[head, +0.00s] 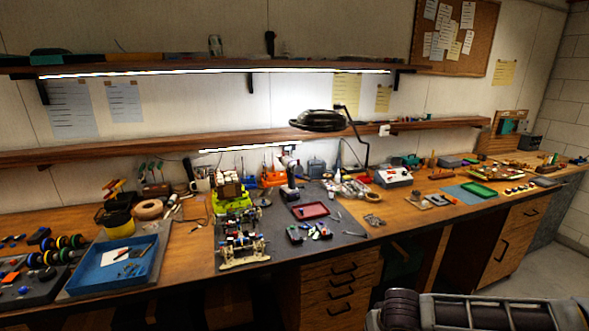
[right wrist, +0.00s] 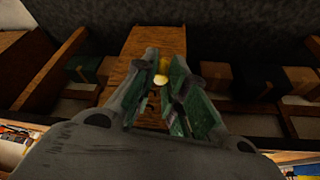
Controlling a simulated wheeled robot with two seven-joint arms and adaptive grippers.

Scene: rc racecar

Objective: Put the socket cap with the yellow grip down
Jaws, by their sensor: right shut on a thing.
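My right gripper (right wrist: 164,66) is in the right wrist view, its two fingers closed on the socket cap with the yellow grip (right wrist: 160,79). Only a small yellow part of the cap shows between the fingers; the rest is hidden. In the head view a dark link of my right arm crosses the bottom right corner, and the gripper itself is out of that picture. My left gripper is in neither view.
The long bench holds a racecar chassis (head: 241,240) on a dark mat, a blue tray (head: 87,279) at left, a red tray (head: 311,217) and a green tray (head: 478,189). Small tools and parts lie around the red tray. A lamp (head: 320,121) hangs above the bench.

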